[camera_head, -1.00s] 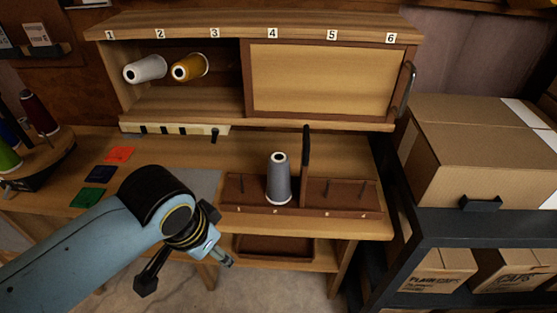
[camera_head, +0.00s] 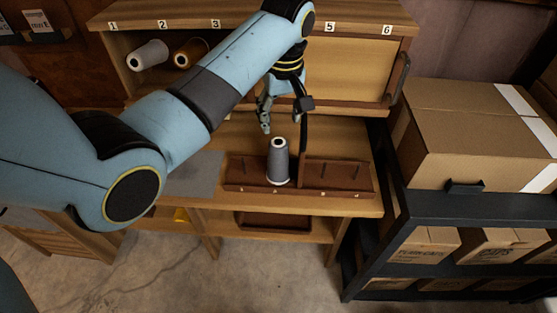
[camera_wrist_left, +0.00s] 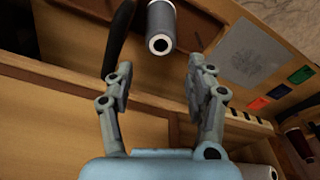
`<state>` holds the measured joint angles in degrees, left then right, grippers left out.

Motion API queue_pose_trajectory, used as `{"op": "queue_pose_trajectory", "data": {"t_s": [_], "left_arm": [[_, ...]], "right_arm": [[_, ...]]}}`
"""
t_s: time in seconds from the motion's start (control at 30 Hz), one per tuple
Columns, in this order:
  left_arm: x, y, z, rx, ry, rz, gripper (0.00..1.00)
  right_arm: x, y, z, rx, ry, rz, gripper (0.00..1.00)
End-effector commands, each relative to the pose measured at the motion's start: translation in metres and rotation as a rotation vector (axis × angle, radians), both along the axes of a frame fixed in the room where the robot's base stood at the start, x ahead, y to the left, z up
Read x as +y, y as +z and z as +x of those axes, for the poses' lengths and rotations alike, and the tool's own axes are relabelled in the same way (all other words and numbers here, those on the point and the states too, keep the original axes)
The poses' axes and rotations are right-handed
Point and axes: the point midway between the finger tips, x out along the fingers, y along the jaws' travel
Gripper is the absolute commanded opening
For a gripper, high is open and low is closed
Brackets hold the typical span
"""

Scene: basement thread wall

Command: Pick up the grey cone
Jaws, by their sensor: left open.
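The grey cone (camera_head: 278,165) stands upright on the brown peg tray (camera_head: 340,178) on the bench, left of a dark upright divider. My left gripper (camera_head: 284,113) is open and empty, pointing down above and a little behind the cone, apart from it. In the left wrist view the cone (camera_wrist_left: 162,22) shows its hollow tip just beyond the two spread fingers (camera_wrist_left: 160,72), roughly in line with the gap between them. My right gripper is not in view.
A dark upright divider (camera_head: 303,135) stands close to the cone's right side. Cardboard boxes (camera_head: 470,125) sit on a rack at right.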

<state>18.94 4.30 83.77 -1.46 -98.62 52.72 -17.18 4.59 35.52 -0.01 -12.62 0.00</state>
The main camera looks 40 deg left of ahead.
Motion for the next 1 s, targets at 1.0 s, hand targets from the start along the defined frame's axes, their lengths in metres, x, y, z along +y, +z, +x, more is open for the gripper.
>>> {"op": "queue_pose_trajectory", "data": {"t_s": [1.0], "left_arm": [[0.01,-0.095,0.006,-0.002,-0.004,0.0,0.5]], "right_arm": [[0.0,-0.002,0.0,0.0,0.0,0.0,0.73]]}}
